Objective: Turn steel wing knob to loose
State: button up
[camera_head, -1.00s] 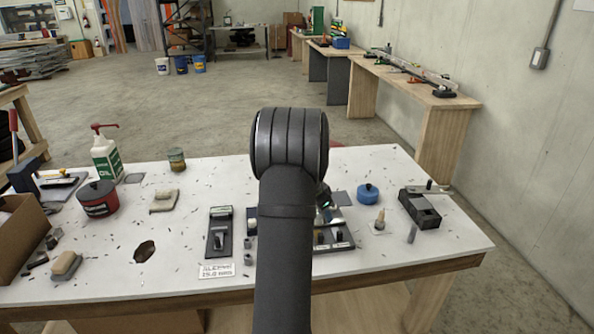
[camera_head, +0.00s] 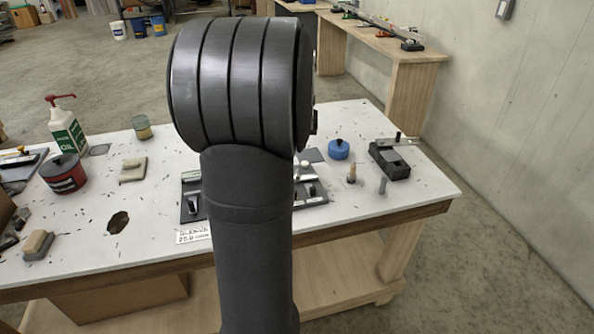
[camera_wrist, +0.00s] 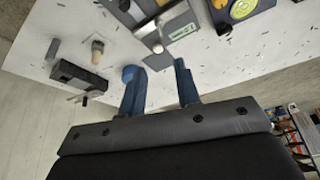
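My gripper (camera_wrist: 156,68) is open in the wrist view, its two blue-grey fingers apart with nothing between them. Its fingertips point toward a grey panel (camera_wrist: 172,27) on the table, which carries a pale label and small metal fittings. A bright round metal piece (camera_wrist: 158,48) sits at the panel's edge, just beyond the fingertips and apart from them. I cannot tell whether it is the steel wing knob. In the head view my arm hides much of the fixtures; a dark plate (camera_head: 187,212) shows to its left and part of the panel (camera_head: 311,190) to its right.
A blue round tin (camera_head: 338,149), a wooden peg (camera_head: 352,174) and a black block (camera_head: 391,161) with a metal bar stand right of the fixtures. A red tin (camera_head: 64,174), an oil bottle (camera_head: 67,128) and a beige block (camera_head: 133,170) stand left.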

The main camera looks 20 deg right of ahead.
jog(key=x, duration=1.7)
jog(key=shift+s, duration=0.15)
